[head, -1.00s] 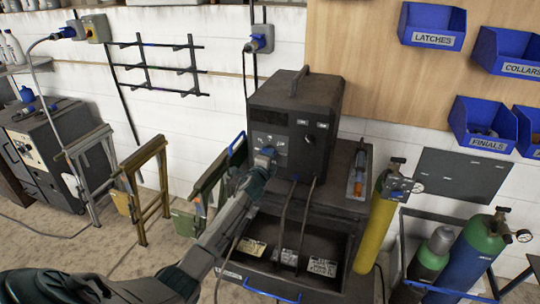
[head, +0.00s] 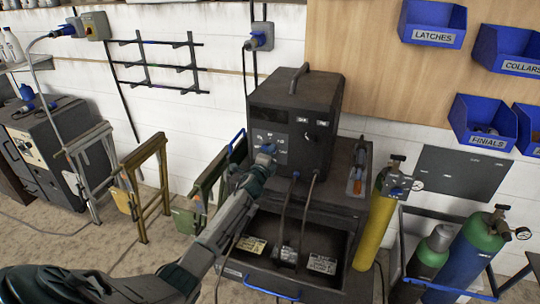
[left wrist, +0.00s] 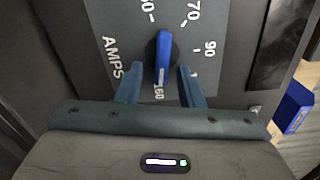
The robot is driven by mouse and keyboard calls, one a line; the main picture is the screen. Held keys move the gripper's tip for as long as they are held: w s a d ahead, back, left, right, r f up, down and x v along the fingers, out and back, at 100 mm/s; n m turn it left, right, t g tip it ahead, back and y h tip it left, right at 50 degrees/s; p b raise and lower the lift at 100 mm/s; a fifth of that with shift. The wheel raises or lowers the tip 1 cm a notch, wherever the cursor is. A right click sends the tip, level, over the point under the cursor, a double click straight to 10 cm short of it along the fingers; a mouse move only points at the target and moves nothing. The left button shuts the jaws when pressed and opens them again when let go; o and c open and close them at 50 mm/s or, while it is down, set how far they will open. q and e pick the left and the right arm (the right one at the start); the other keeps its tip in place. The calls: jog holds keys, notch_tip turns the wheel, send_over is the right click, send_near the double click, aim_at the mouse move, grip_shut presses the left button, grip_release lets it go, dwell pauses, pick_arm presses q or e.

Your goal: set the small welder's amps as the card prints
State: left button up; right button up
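The small welder (head: 295,105) is a dark box with a top handle, standing on a dark cart. My left gripper (head: 266,151) is at the lower left of its front panel. In the left wrist view, a black knob with a blue bar (left wrist: 164,58) sits on a dial marked AMPS. Readable marks include 70, 90 and one that looks like 160; the upper-left number is cut off. The blue bar runs nearly upright in that view. The fingers of my left gripper (left wrist: 160,86) stand apart beside the bar's lower end, with gaps visible. Several pale cards (head: 322,264) lie in the cart's tray; their print is too small to read.
Two cables hang from the welder's front into the cart (head: 262,268). A yellow gas cylinder (head: 375,232) stands close on the right, with green-topped cylinders (head: 478,250) beyond. Folding stands (head: 148,195) and another machine (head: 50,150) are to the left. Blue bins hang on the wall.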

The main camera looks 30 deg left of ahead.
pick_arm(q)
jog(key=shift+s, duration=0.1)
jog(key=b+v, duration=0.1)
jog(key=v, duration=0.9)
jog(key=shift+s+b, duration=0.3)
jog(key=shift+d, duration=0.15)
